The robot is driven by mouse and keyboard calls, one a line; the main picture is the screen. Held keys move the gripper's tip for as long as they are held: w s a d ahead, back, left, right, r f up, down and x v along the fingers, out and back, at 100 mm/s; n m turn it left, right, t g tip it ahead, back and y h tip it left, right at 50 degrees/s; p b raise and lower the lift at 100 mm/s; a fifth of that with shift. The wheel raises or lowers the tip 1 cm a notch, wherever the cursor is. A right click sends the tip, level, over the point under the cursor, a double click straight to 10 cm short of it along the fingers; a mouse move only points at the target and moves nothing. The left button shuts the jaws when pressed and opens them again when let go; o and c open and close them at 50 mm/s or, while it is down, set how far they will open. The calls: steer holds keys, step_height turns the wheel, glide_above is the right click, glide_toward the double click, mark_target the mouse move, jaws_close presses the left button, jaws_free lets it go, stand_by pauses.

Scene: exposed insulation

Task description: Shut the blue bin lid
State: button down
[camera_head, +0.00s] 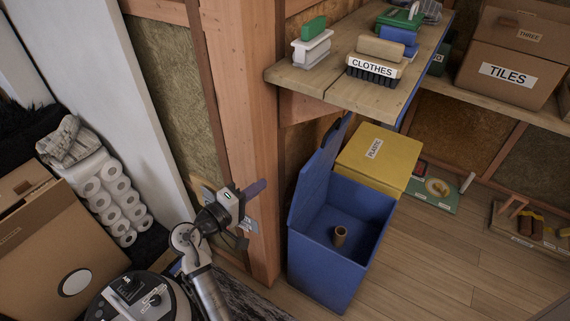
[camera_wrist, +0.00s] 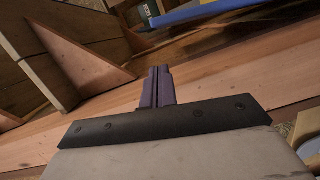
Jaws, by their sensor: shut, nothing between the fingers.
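The blue bin (camera_head: 325,268) stands on the wooden floor at the middle of the head view, right of a wooden post. Its blue lid (camera_head: 318,175) is open, standing up on the bin's left side. A small brown cardboard tube (camera_head: 339,236) lies inside the bin. My gripper (camera_head: 257,187) is left of the bin and its lid, in front of the post, and apart from the lid. Its purple fingers (camera_wrist: 158,88) are together in the wrist view, with nothing between them. A blue strip (camera_wrist: 195,11) shows at the top of the wrist view; I cannot tell which thing it belongs to.
A wooden shelf (camera_head: 330,85) with brushes overhangs behind the bin. A yellow bin (camera_head: 372,160), closed, stands right behind the blue one. The wooden post (camera_head: 257,120) is close behind my gripper. Toilet rolls (camera_head: 108,200) and a cardboard box (camera_head: 40,240) are at left.

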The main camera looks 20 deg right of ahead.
steer(key=s+p+x, duration=0.1)
steer(key=p+x, duration=0.1)
steer(key=x, duration=0.8)
steer(key=shift+d+g+p, duration=0.4)
steer(key=shift+d, duration=0.2)
steer(key=shift+s+f, duration=0.1)
steer(key=shift+s, duration=0.05)
